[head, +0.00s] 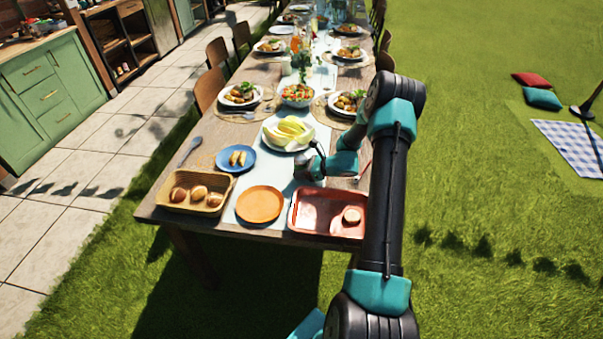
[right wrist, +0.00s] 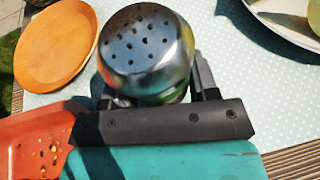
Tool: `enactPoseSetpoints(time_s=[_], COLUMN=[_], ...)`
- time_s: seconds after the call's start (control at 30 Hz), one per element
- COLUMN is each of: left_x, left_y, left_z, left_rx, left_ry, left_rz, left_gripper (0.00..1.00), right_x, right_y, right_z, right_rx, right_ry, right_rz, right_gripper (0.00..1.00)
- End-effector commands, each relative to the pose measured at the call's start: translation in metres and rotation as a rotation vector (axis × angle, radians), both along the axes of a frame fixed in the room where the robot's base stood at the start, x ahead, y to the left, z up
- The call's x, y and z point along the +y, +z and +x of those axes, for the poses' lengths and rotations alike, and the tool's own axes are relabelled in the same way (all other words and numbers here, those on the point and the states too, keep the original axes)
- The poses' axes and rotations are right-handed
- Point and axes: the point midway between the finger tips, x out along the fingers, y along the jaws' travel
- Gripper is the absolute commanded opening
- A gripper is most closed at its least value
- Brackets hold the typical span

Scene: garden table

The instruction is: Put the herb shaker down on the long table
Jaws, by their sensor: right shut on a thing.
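The herb shaker (right wrist: 147,50) has a domed silver lid with dark holes and fills the upper middle of the right wrist view. My right gripper (head: 308,167) is shut on it, with a finger on each side of its body. In the head view the gripper is low over the near part of the long table (head: 214,133), between the plate of pale yellow-green food and the red tray; I cannot make out the shaker there. The shaker's base is hidden, so I cannot tell whether it touches the table. My left gripper is not in view.
An orange plate (head: 260,205), a red tray (head: 298,228) with a small round item, a bread basket (head: 208,209) and a blue plate (head: 251,166) crowd the near end. The white plate (head: 269,141) is just beyond my gripper. Pale runner shows between the dishes.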

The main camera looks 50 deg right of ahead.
Motion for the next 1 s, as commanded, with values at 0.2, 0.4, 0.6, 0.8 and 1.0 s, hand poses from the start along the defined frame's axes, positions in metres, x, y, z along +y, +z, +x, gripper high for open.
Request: enactPoseSetpoints(time_s=[0.2, 0.4, 0.6, 0.8, 1.0], left_x=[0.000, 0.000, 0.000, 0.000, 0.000], left_y=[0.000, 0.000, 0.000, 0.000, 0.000], left_z=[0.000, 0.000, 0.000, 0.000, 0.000], left_rx=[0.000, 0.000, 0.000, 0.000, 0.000], left_ry=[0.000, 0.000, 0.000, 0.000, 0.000], left_rz=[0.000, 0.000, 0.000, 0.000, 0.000], left_gripper=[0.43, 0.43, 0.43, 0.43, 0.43], right_x=[0.000, 0.000, 0.000, 0.000, 0.000], right_y=[-0.016, -0.016, -0.020, -0.020, -0.019], right_z=[0.000, 0.000, 0.000, 0.000, 0.000], right_rx=[0.000, 0.000, 0.000, 0.000, 0.000], right_ry=[0.000, 0.000, 0.000, 0.000, 0.000], right_rz=[0.000, 0.000, 0.000, 0.000, 0.000], right_gripper=[0.28, 0.28, 0.57, 0.76, 0.80])
